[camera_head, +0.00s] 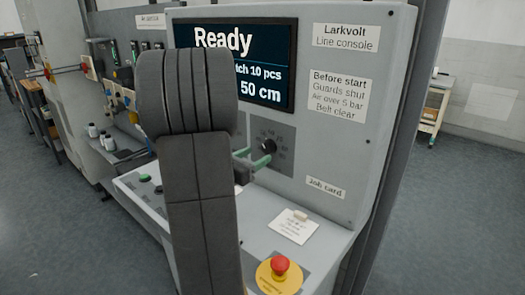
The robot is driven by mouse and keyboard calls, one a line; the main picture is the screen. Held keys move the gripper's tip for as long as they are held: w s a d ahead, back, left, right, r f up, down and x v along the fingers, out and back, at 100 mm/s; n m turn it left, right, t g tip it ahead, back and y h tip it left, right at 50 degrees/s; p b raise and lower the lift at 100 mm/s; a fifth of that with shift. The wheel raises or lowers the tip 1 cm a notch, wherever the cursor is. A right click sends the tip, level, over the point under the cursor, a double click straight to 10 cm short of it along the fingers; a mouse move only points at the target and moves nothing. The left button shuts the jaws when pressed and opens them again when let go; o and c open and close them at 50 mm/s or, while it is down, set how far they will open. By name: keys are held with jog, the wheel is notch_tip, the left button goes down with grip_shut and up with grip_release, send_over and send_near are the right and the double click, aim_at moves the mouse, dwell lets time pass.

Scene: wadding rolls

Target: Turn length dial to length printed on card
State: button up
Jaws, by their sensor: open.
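The length dial (269,146) is a small black knob on a dark grey plate on the console's front face, with markings around it too small to read. My gripper (252,157) is open, with green fingertips just left of and below the knob. Whether they touch it, I cannot tell. The screen (270,62) reads "Ready", a partly hidden line ending "tch 10 pcs", and "50 cm". The card (293,225) is a white sheet on the ledge under a "Job card" label (326,187). Its print is too small to read. My dark arm hides part of the console.
A red mushroom button (280,264) on a yellow base stands at the ledge's front right. A green button (144,178) is on the ledge's left. Signs reading "Larkvolt Line console" and "Before start" are on the panel. A trolley (435,105) stands far right on open floor.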

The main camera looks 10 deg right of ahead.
aim_at(265, 150)
jog(key=shift+x, duration=2.1)
jog(key=shift+c, duration=0.2)
jog(key=c, duration=0.9)
